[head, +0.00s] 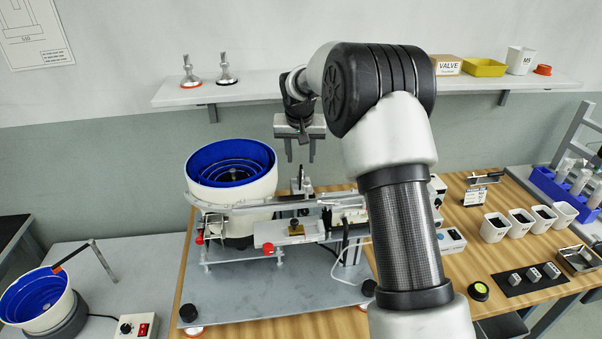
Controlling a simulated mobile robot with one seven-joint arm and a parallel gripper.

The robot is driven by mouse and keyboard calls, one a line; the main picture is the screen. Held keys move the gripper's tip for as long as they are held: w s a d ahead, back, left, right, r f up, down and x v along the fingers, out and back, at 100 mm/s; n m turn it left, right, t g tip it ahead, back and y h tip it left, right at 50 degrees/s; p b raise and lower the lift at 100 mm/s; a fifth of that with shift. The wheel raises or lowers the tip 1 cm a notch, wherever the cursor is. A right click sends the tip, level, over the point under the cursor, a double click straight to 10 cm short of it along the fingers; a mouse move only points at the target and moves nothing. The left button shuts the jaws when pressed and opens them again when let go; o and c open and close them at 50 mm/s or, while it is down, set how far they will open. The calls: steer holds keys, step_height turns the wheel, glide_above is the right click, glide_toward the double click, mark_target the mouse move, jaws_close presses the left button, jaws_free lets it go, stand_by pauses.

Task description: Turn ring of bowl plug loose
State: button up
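A white vibratory bowl (232,188) with a blue stepped inside stands on the grey machine plate (260,318) at the left of the wooden bench. I cannot pick out the bowl plug or its ring; they are too small or hidden behind the rail and my arm. My gripper (300,160) hangs pointing down, to the right of the bowl and above the metal rail (285,204). Its two fingers are apart with nothing between them. A small upright metal part (304,182) stands below the fingers, apart from them as far as I can tell.
A wall shelf (370,91) runs behind my arm. A second blue-lined bowl (38,298) and a control box (136,327) sit at lower left. Several white cups (495,227) and a black mat (531,280) are on the right. My arm hides the bench middle.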

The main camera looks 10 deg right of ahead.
mark_target(301, 172)
steer(key=x, duration=0.9)
steer(key=shift+w+f, duration=0.15)
steer(key=shift+f, duration=0.15)
steer(key=shift+c, duration=0.4)
jaws_close()
steer(key=shift+n, duration=0.3)
steer(key=n+y, duration=0.1)
steer(key=n, duration=0.2)
steer(key=n+y+p, duration=0.1)
steer(key=n, duration=0.1)
steer(key=shift+d+y, duration=0.3)
steer(key=n+g+y, duration=0.1)
steer(key=n, duration=0.3)
steer(key=shift+w+d+n+p, duration=0.1)
steer(key=shift+n+p, duration=0.2)
steer(key=shift+n, duration=0.1)
steer(key=shift+w+n+g+y+p, duration=0.1)
steer(key=shift+n+g+y+p, duration=0.3)
steer(key=shift+n, duration=1.2)
steer(key=shift+y, duration=0.3)
